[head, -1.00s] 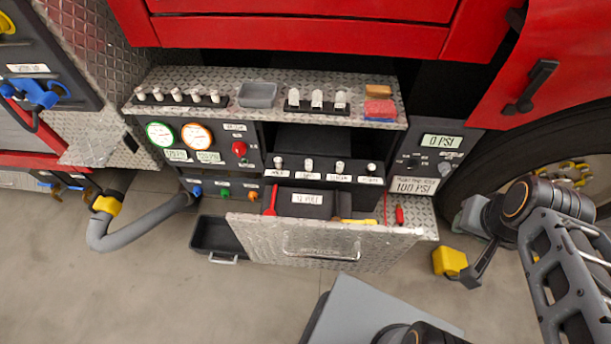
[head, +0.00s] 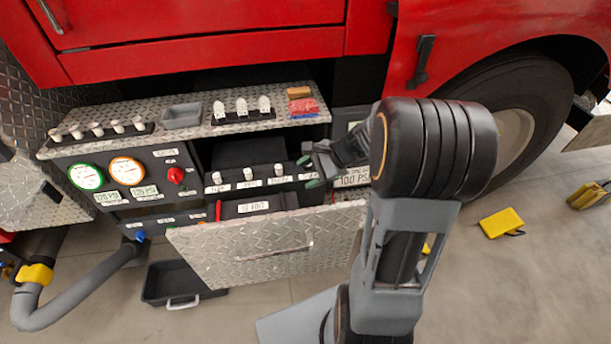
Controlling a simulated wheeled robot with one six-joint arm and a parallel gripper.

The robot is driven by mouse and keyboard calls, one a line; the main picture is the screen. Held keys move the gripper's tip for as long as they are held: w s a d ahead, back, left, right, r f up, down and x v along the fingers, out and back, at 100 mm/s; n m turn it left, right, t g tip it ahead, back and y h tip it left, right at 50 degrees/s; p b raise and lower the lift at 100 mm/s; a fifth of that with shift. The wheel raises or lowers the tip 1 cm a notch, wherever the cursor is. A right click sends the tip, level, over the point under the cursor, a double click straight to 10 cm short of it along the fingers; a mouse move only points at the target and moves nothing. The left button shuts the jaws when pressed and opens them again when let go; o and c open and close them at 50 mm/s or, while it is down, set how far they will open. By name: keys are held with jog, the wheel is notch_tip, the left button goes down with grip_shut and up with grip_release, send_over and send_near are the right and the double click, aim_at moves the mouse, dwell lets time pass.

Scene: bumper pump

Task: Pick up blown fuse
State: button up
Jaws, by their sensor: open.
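A row of small white-topped fuses stands along the ledge of the black panel bay. Three show: the left one (head: 217,178), the middle one (head: 249,174) and the right one (head: 279,170), with white labels below. I cannot tell which fuse is blown, and the labels are too small to read. My gripper (head: 310,171) is open at the right end of this row, its green-padded fingertips pointing left. It covers the place at the row's right end, so I cannot tell whether a fuse is between the fingers.
Above, a diamond-plate shelf (head: 110,146) holds a grey tray (head: 182,115), several white-topped pieces and two small blocks. Below, an open drawer (head: 240,256) juts out. A black bin (head: 165,284) lies on the floor. My arm hides the panel's right side.

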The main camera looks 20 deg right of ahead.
aim_at(309, 167)
jog(key=w+d+f+m+t+b, duration=0.2)
jog(key=w+d+f+m+t, duration=0.2)
jog(key=d+f+m, duration=0.25)
jog(key=w+d+f+m+t+b, duration=0.1)
jog(key=w+d+f+m+t, duration=0.2)
jog(key=d+f+m, duration=0.4)
jog(key=shift+n, duration=0.35)
jog(key=w+a, duration=0.1)
jog(key=w, duration=0.2)
jog(key=w+a, duration=0.1)
jog(key=w, duration=0.1)
jog(key=shift+w+a, duration=0.25)
jog(key=shift+a, duration=0.05)
jog(key=shift+r+x, duration=0.15)
jog(key=shift+x, duration=1.5)
jog(key=shift+r+x, duration=0.1)
jog(key=shift+x, duration=1.5)
jog(key=c, duration=1)
jog(key=shift+r, duration=0.1)
